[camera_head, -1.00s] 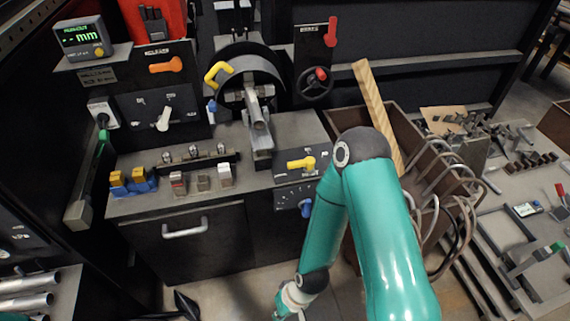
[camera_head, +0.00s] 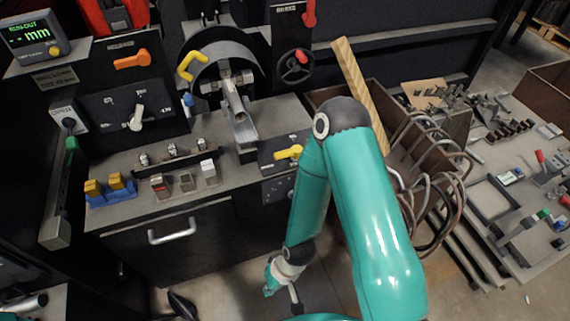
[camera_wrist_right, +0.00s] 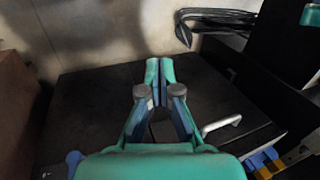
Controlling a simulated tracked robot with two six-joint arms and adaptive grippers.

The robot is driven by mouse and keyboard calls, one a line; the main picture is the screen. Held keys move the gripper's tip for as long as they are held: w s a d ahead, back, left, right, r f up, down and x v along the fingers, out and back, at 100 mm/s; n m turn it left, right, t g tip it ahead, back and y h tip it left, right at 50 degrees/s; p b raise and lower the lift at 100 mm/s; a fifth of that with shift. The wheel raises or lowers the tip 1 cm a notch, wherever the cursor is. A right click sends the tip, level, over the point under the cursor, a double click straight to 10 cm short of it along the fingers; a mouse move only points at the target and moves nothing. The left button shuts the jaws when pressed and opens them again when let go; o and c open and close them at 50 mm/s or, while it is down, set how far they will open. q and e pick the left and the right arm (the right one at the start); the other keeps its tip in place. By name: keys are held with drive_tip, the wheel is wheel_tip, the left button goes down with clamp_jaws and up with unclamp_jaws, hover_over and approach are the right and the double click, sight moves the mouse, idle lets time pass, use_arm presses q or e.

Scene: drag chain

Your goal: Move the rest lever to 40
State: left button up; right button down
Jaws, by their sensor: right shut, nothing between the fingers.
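A yellow lever (camera_head: 288,152) sits on a dark panel at the right end of the bench and points right to left. A white lever (camera_head: 137,118) stands over a marked dial on the upper left panel. The lettering is too small to tell which one is the rest lever or where 40 lies. My right gripper shows in the wrist view (camera_wrist_right: 160,72); its fingers are shut with nothing between them. In the head view my right arm (camera_head: 350,180) bends down in front of the bench, with its wrist low, left of the crate. My left gripper is out of view.
A drawer handle (camera_head: 172,230) sticks out in front. A brown crate (camera_head: 325,95) with bent rods stands right of the bench. Bare floor lies below.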

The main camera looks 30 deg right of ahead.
drive_tip(key=w+d+f+t+h+b, duration=0.1)
drive_tip(key=w+d+f+t+b, duration=0.3)
drive_tip(key=w+b, duration=0.55)
drive_tip(key=t+h+b, duration=0.7)
drive_tip(key=t+b, duration=0.6)
drive_tip(key=b, duration=1)
approach(281, 158)
drive_tip(key=shift+m, duration=0.3)
drive_tip(key=x, duration=0.4)
drive_tip(key=b+x, duration=0.1)
drive_tip(key=x, duration=0.2)
drive_tip(key=shift+d+r, duration=0.1)
drive_tip(key=shift+d, duration=0.25)
drive_tip(key=shift+a, duration=0.15)
drive_tip(key=shift+w+a, duration=0.15)
drive_tip(key=shift+w, duration=0.1)
